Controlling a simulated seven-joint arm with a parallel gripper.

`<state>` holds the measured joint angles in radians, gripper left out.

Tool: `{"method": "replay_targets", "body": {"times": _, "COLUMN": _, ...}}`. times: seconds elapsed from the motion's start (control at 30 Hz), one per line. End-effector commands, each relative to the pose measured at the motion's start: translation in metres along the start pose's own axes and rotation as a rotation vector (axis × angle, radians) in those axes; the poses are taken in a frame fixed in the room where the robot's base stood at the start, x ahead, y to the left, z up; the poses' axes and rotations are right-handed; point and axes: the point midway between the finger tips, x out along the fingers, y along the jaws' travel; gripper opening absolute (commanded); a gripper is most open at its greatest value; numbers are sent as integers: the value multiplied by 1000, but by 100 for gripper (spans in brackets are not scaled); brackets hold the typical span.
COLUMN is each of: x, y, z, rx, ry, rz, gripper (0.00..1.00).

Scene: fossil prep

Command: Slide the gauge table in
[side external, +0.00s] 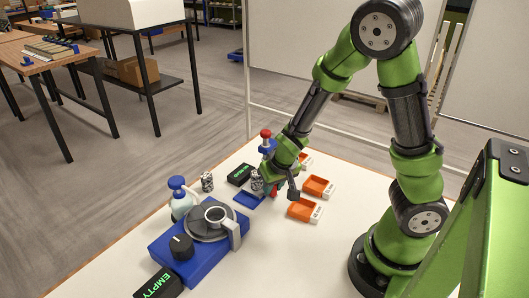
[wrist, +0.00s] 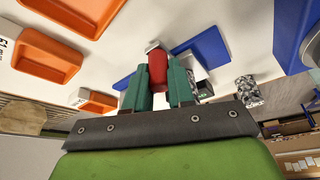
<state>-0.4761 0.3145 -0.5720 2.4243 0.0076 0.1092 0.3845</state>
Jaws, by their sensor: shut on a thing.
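My gripper (side external: 274,190) is low over the white table, among the small trays. In the wrist view its two teal fingers (wrist: 158,88) are shut on a red piece (wrist: 157,68) with a pale end. The red piece is mostly hidden by the gripper in the side view. A flat blue piece (wrist: 204,48) is close beyond the red piece; I cannot tell if they are joined. A blue machine (side external: 184,251) with a grey round top (side external: 207,228) and black knob (side external: 181,247) stands left of my gripper. I cannot tell which part is the gauge table.
Orange trays (side external: 319,186) (side external: 303,209) lie right of my gripper. A blue tray (side external: 247,199), patterned cans (side external: 207,182) and a black block with green lettering (side external: 240,174) are on its left. A blue-topped bottle (side external: 181,202) stands behind the machine. The front right tabletop is clear.

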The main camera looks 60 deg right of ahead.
Motion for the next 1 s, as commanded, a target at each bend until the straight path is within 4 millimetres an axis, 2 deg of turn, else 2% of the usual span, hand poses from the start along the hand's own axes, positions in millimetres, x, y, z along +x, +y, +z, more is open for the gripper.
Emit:
{"method": "replay_targets", "body": {"times": 0.1, "x": 3, "y": 15, "z": -7, "rx": 8, "ry": 0, "rz": 3, "gripper": 0}}
{"method": "replay_targets", "body": {"times": 0.4, "x": 8, "y": 39, "z": -18, "rx": 3, "ry": 1, "rz": 1, "gripper": 0}}
{"method": "replay_targets", "body": {"times": 0.83, "x": 9, "y": 45, "z": -22, "rx": 4, "ry": 4, "rz": 4, "gripper": 0}}
{"method": "replay_targets", "body": {"times": 0.87, "x": 9, "y": 45, "z": -22, "rx": 4, "ry": 4, "rz": 5, "gripper": 25}}
{"method": "replay_targets", "body": {"times": 1.0, "x": 9, "y": 45, "z": -22, "rx": 5, "ry": 4, "rz": 4, "gripper": 46}}
